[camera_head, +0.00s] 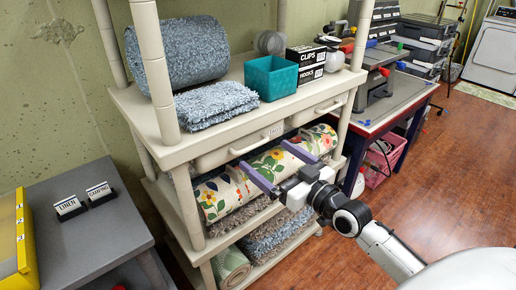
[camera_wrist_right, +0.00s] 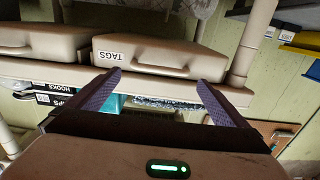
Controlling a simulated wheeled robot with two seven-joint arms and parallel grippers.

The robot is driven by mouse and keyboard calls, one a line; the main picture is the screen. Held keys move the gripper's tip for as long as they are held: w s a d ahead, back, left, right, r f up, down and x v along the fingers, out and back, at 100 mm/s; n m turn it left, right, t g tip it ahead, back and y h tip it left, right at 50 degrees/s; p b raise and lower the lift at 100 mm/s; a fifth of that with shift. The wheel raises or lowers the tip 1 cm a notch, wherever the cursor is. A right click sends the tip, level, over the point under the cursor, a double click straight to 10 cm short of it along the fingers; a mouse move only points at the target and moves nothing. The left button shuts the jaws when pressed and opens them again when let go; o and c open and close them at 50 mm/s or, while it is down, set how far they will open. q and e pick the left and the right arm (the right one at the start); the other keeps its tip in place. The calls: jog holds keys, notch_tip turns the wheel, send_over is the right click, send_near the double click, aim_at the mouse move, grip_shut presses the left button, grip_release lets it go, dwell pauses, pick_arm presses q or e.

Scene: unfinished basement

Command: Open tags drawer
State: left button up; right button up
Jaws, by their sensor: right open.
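The tags drawer (camera_wrist_right: 150,52) is a beige drawer front with a white TAGS label (camera_wrist_right: 110,56) and a slim handle (camera_wrist_right: 150,69) in the right wrist view, where the shelf appears upside down. In the head view it is the left drawer (camera_head: 215,157) under the shelf's upper board, and it looks shut. My right gripper (camera_head: 265,156) is open, its two purple fingers pointing at the shelf just in front of and below this drawer. In the wrist view its fingertips (camera_wrist_right: 159,76) are spread in front of the drawer, with nothing between them. My left gripper is not in view.
A second drawer (camera_head: 320,108) sits to the right. The upper board holds a teal bin (camera_head: 271,78), boxes and rugs. A rolled floral rug (camera_head: 225,195) lies on the shelf below, close to my fingers. A grey table (camera_head: 85,235) stands left; open wooden floor lies right.

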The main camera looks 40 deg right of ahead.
aim_at(255, 147)
jog(key=w, duration=0.5)
jog(key=shift+a, duration=0.25)
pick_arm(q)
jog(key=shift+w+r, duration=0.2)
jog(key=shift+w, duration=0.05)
